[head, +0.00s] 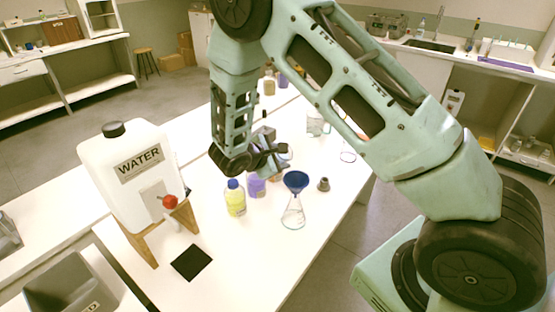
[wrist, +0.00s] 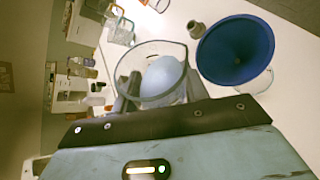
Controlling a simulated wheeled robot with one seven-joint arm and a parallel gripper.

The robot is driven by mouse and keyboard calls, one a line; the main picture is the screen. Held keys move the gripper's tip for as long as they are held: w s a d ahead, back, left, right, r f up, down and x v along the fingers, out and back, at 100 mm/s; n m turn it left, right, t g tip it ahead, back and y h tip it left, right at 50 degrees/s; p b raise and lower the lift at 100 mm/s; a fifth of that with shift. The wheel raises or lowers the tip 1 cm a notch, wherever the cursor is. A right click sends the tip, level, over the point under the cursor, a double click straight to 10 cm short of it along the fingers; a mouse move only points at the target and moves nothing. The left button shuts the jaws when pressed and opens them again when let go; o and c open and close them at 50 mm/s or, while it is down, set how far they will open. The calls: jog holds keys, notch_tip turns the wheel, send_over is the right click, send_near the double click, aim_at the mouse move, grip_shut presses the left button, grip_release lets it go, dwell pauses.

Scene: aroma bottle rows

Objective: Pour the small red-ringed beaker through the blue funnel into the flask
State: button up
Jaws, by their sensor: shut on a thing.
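The blue funnel (head: 296,182) sits in the neck of the clear conical flask (head: 293,217) on the white table. In the wrist view I look into the wide mouth of the funnel (wrist: 236,50), with a bit of flask glass (wrist: 262,84) below it. My gripper (head: 272,158) is above the table, up and left of the funnel. It is shut on a clear glass beaker (wrist: 165,52) that holds pale blue liquid. In the wrist view the beaker is just left of the funnel. I cannot make out a red ring on it. In the head view my gripper mostly hides the beaker.
A yellow bottle (head: 235,200) with a blue cap and a purple bottle (head: 256,187) stand left of the flask. A small grey stopper (head: 323,184) is to its right. A water jug (head: 128,178) on a wooden stand and a black mat (head: 191,262) are at left.

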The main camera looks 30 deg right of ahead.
jog(key=shift+r+m+t+b, duration=0.3)
jog(key=shift+m+t+b, duration=0.15)
jog(key=shift+b, duration=0.3)
jog(key=shift+f+t+y+b, duration=0.15)
jog(key=shift+t+y+b, duration=0.15)
jog(key=shift+b, duration=0.15)
jog(key=shift+f+m+t+b, duration=0.25)
jog(key=shift+m+b, duration=0.2)
jog(key=shift+b, duration=1.5)
dwell(1.6)
jog(key=shift+r+b, duration=0.15)
jog(key=shift+b, duration=1)
dwell(2.1)
